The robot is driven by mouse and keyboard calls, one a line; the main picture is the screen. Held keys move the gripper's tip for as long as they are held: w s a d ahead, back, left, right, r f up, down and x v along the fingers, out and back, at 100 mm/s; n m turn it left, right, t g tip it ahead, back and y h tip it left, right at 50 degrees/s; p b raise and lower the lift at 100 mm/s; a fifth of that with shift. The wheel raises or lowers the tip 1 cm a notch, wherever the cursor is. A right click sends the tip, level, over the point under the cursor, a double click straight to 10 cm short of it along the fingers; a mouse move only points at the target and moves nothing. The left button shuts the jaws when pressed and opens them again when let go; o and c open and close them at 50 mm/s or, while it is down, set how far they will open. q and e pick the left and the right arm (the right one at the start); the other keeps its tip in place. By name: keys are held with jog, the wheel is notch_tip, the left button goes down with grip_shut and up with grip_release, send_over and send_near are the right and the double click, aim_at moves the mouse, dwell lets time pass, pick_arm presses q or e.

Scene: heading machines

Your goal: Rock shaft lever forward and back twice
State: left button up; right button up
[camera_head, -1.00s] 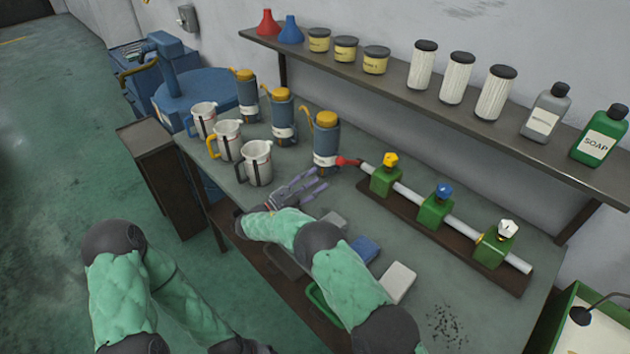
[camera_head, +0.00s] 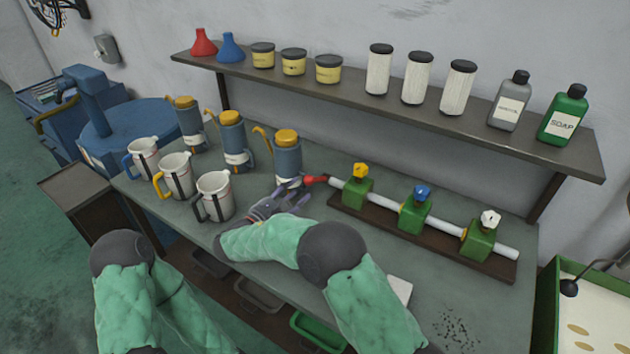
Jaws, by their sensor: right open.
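A white shaft (camera_head: 385,194) runs through three green blocks on a dark base plate toward the back of the bench. A red lever (camera_head: 314,180) sticks out at its left end. The blocks carry a yellow knob (camera_head: 360,170), a blue knob (camera_head: 422,192) and a white knob (camera_head: 490,218). My right gripper (camera_head: 295,198) is open, just below and left of the red lever, with its fingers pointing to the upper right. I see no contact with the lever. My left arm shows at the lower left, but its gripper is not in view.
Blue-grey canisters with yellow lids, the closest one (camera_head: 287,160) right behind my right gripper, stand beside white jugs (camera_head: 215,196). A shelf (camera_head: 400,108) with jars and bottles overhangs the back. Bare bench (camera_head: 470,290) lies at the front right.

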aim_at(311, 180)
jog(key=b+x, duration=0.1)
jog(key=x, duration=0.6)
jog(key=shift+w+d+b, duration=0.2)
jog(key=shift+w+b, duration=0.15)
jog(key=shift+b, duration=0.05)
jog(key=shift+f, duration=0.15)
grip_shut()
